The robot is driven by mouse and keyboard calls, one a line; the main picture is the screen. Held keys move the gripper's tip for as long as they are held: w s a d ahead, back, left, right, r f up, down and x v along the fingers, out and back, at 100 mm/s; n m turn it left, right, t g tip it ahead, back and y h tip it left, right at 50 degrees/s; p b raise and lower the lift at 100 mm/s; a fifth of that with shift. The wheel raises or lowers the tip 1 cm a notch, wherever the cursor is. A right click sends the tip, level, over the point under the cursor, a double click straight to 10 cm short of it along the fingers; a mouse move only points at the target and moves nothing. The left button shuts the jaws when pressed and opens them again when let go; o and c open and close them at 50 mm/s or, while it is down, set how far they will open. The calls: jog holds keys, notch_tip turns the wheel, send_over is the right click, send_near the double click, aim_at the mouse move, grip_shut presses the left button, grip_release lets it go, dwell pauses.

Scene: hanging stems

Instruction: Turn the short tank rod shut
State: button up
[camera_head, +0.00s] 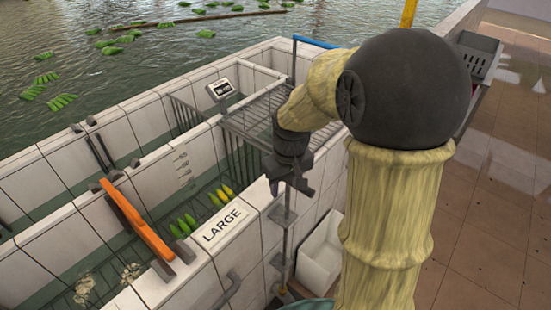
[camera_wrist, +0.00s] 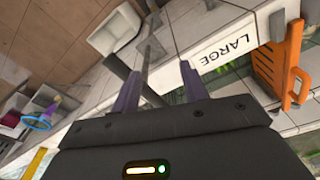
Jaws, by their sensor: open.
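A thin grey upright rod (camera_head: 289,235) runs down the outer tiled wall, held by brackets, right of the LARGE sign (camera_head: 222,224). I cannot read a label that names it as the short tank rod. My gripper (camera_head: 290,187) is open, pointing down over the rod's upper end. The rod's top is partly hidden by my gripper.
A wire rack (camera_head: 255,115) lies behind my gripper. An orange gate (camera_head: 137,222) crosses the tank at left. Green and yellow fruit (camera_head: 203,210) floats in the tank. A white bin (camera_head: 320,253) stands on the floor at right. The brown floor (camera_head: 485,240) is mostly clear.

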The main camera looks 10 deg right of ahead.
jog(key=w+d+r+n+g+y+p, duration=0.1)
jog(key=w+d+r+n+g+p, duration=0.1)
jog(key=w+r+p, duration=0.4)
jog(key=w+d+r+n, duration=0.1)
jog(key=w+r+n, duration=0.1)
jog(key=w+r, duration=0.3)
jog(key=shift+w+d+r+n+y, duration=0.15)
jog(key=shift+w+r+n+y, duration=0.2)
jog(key=shift+w, duration=1.25)
jog(key=a+f+p, duration=0.1)
jog(key=f, duration=0.4)
jog(key=s+a+f+p, duration=0.1)
jog(key=f+p, duration=0.1)
jog(key=f, duration=0.4)
jog(key=s+f+p, duration=0.1)
jog(key=f, duration=0.5)
jog(key=shift+a, duration=0.4)
grip_shut()
